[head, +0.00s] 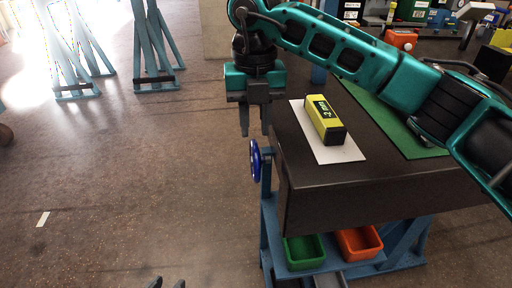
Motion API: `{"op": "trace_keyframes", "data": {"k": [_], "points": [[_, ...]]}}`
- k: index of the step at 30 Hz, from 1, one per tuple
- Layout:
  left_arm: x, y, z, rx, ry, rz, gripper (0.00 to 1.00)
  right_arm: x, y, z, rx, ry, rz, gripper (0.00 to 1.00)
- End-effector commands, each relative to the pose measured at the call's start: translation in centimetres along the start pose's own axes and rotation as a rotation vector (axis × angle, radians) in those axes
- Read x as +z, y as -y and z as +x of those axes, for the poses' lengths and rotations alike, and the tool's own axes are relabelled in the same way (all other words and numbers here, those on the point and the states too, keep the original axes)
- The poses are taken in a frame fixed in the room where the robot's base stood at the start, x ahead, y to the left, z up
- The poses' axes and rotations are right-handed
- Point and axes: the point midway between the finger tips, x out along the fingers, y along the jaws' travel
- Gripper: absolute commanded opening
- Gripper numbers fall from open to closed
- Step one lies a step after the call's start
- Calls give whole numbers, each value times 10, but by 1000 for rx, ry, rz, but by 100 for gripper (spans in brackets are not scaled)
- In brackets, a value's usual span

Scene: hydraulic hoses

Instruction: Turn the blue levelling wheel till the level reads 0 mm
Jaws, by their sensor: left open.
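The blue levelling wheel (255,161) is mounted on edge at the left end of the dark bench block. A yellow level (320,118) lies on a white plate (345,151) on top; its small dark display is too small to read surely. My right gripper (255,132) points down just above the wheel, its two fingers apart with nothing between them. It appears not to touch the wheel. My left gripper (167,284) shows only its fingertips at the bottom edge, apart and empty, well away from the wheel.
A green bin (303,251) and an orange bin (358,242) sit on the blue frame under the block. A green mat (396,133) lies behind the level, partly under my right arm. Blue trestles (154,45) stand at the back left. The floor left of the wheel is clear.

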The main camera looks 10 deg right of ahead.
Motion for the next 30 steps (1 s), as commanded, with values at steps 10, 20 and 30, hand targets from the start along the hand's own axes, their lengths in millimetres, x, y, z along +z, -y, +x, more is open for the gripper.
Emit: {"op": "trace_keyframes", "data": {"k": [10,20,30], "points": [[0,-3,6,11,-7,1,43,0,0,49,0,0,0,28],[-2,-5,6,12,-10,-4,43,0,0,53,0,1,0,28],[0,-4,7,11,-6,-4,43,0,0,53,0,1,1,0]]}}
